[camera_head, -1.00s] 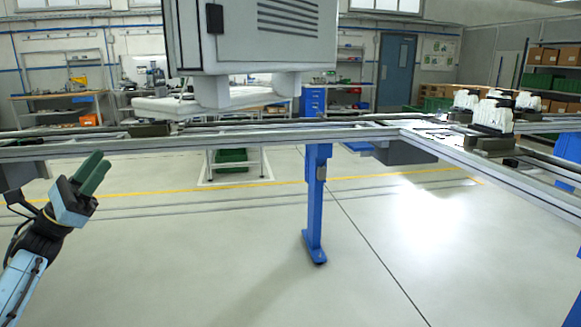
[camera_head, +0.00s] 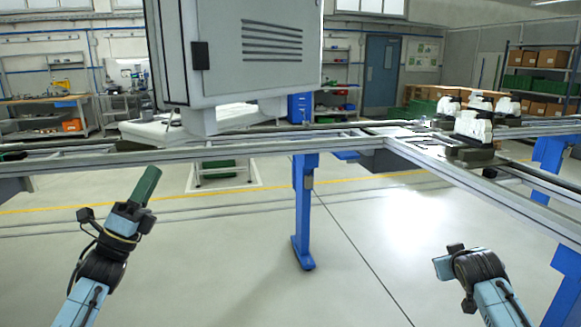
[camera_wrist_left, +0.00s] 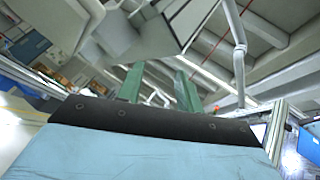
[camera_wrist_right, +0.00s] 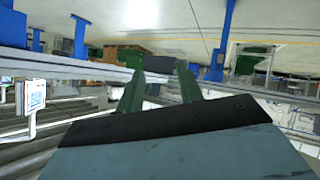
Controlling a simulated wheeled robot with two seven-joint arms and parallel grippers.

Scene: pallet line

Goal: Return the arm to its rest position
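My left gripper (camera_head: 146,186) is raised over open floor on the left in the head view, its green fingers pointing up and slightly right. In the left wrist view its fingers (camera_wrist_left: 160,88) stand apart with nothing between them. My right arm comes in at the lower right of the head view; the wrist (camera_head: 476,266) is bent and its fingertips cannot be made out there. In the right wrist view the right gripper's fingers (camera_wrist_right: 160,85) stand apart and hold nothing; a dark box shows in the background beyond them.
A conveyor frame (camera_head: 330,145) crosses ahead and runs down the right side, with a blue leg (camera_head: 303,215) under it. A grey cabinet (camera_head: 255,50) hangs above it. White-and-black units (camera_head: 473,126) stand on the right line.

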